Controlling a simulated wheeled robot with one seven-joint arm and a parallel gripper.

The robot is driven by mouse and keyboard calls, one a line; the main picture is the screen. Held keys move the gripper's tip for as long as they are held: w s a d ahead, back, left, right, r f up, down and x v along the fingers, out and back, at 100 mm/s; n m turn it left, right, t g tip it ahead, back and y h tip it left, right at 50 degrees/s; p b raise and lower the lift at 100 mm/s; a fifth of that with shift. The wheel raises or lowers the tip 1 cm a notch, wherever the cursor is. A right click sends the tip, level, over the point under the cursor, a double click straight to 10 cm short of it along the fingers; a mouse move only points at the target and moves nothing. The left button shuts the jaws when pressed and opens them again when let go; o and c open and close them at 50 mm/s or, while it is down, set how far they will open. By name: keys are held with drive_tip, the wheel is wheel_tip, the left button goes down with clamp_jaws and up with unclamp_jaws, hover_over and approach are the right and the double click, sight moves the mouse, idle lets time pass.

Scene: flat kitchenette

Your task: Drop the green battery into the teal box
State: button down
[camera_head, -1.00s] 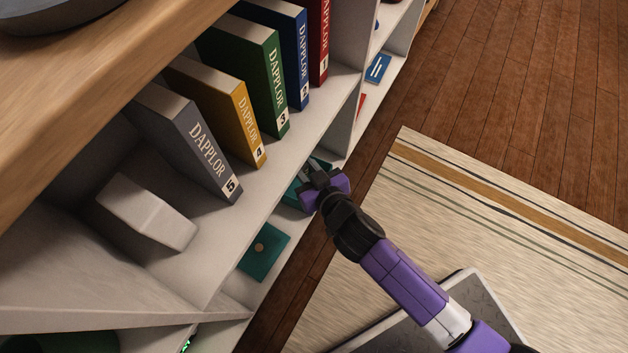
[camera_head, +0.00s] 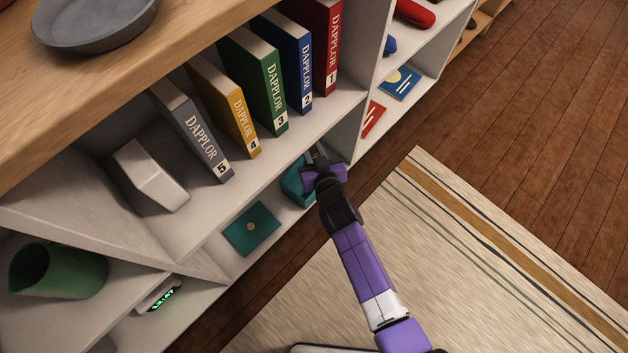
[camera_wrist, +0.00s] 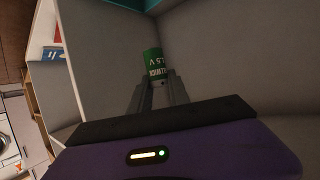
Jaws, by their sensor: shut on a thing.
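The green battery (camera_wrist: 154,62) with white lettering is between the fingertips of my gripper (camera_wrist: 158,85) in the wrist view, sticking out beyond them. In the head view my gripper (camera_head: 317,156) is at the lower shelf, over or beside the teal box (camera_head: 295,187); which of the two I cannot tell. The gripper partly covers the box, and the battery cannot be made out there. A teal edge (camera_wrist: 125,4) shows at the top of the wrist view.
A flat teal lid (camera_head: 251,229) with a round knob lies left of the box. A row of books (camera_head: 267,90) stands on the shelf above, beside a white block (camera_head: 150,175). An upright divider (camera_head: 365,100) is to the right. A green pitcher (camera_head: 58,270) and a clock (camera_head: 160,294) are lower left.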

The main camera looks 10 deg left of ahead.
wheel_tip(320, 180, down, 6)
drive_tip(key=b, duration=0.5)
drive_tip(key=shift+a, duration=0.1)
drive_tip(key=c, duration=1.1)
unclamp_jaws()
drive_tip(key=shift+c, duration=0.2)
drive_tip(key=shift+s, duration=0.1)
drive_tip(key=p+v, duration=0.3)
drive_tip(key=v, duration=0.4)
drive_tip(key=shift+s+d+r+p, duration=0.2)
drive_tip(key=shift+s+p, duration=0.1)
